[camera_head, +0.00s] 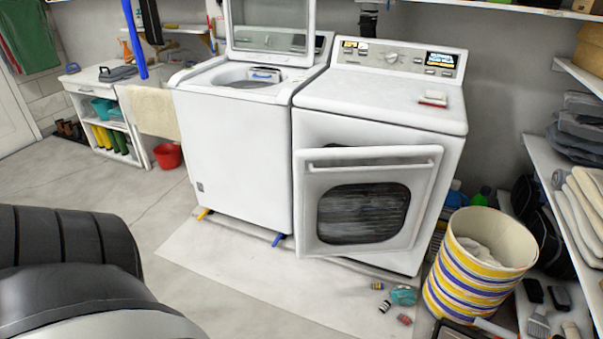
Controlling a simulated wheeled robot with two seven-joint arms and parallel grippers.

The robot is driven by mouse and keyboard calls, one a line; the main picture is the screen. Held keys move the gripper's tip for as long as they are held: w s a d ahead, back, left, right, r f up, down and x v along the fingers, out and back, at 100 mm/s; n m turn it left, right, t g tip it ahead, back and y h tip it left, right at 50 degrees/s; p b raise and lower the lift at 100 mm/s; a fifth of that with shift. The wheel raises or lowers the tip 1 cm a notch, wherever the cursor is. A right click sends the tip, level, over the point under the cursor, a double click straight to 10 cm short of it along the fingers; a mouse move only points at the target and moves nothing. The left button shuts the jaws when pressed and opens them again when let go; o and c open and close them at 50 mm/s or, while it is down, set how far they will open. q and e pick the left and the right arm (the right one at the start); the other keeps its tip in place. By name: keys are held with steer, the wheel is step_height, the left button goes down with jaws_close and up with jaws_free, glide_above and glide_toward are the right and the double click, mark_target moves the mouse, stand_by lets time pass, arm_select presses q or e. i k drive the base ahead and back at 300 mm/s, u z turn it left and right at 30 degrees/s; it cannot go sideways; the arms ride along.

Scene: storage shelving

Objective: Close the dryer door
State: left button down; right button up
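The dryer (385,105) is the white machine on the right, with a control panel at its back. Its white door (312,210) has a dark oval window (362,213) and a horizontal bar handle (370,163) along its top. The door stands out from the dryer's front and looks partly open. How wide the gap is, and which side the hinge is on, I cannot tell. A dark arm link of mine fills the lower left. Neither of my grippers is in view.
A washer (235,150) with its lid up stands left of the dryer. A striped basket (478,265) stands right of the door. Small cans (384,306) and a teal item (404,295) lie on the floor near the dryer. The floor in front is mostly clear.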

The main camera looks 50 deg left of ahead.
mark_target(367, 200)
steer(key=u, duration=0.45)
steer(key=k, duration=0.55)
steer(key=u, duration=1.05)
steer(key=i, duration=0.65)
steer(key=z, duration=0.5)
steer(key=i, duration=0.75)
steer(key=z, duration=0.65)
